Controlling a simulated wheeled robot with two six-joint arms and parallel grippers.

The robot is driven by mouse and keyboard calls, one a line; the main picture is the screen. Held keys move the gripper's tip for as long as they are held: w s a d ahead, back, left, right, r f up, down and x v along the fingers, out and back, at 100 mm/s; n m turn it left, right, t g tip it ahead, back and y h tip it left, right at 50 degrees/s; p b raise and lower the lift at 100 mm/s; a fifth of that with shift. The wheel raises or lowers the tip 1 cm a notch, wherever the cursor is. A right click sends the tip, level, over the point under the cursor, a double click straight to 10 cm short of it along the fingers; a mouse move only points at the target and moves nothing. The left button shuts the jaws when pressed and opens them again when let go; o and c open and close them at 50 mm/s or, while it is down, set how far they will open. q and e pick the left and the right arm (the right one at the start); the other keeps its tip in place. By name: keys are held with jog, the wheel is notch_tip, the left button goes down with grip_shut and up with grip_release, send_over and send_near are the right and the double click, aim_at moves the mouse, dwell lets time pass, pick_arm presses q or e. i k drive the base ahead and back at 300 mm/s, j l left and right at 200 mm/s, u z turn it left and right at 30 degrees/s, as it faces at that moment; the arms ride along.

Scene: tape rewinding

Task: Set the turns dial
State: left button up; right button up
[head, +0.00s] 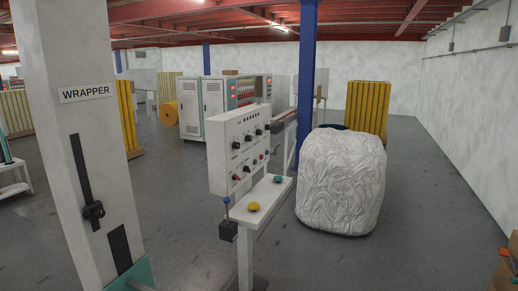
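A white control panel (222,160) stands upright on a post near the middle of the head view. Its slanted face carries several small black knobs (236,145) and a few coloured buttons or switches. The labels are too small to read, so I cannot tell which knob is the turns dial. A shelf (262,194) below the face holds a yellow button (253,206) and a green button (277,179). A blue-topped lever (226,201) stands at the panel's near side. Neither of my grippers is in view.
A white column marked WRAPPER (75,60) stands close on the left. A large white wrapped bale (341,180) sits right of the panel. A blue post (306,80) and grey cabinets (190,110) stand behind.

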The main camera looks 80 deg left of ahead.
aim_at(235, 145)
jog(key=j+u, duration=0.15)
jog(key=u, duration=0.25)
jog(key=j+u, duration=0.15)
jog(key=u, duration=0.25)
jog(key=i+j+u, duration=0.1)
jog(key=u, duration=0.3)
jog(key=i+j+u, duration=0.1)
jog(key=u, duration=0.35)
jog(key=i+j+u, duration=0.55)
jog(key=i, duration=0.55)
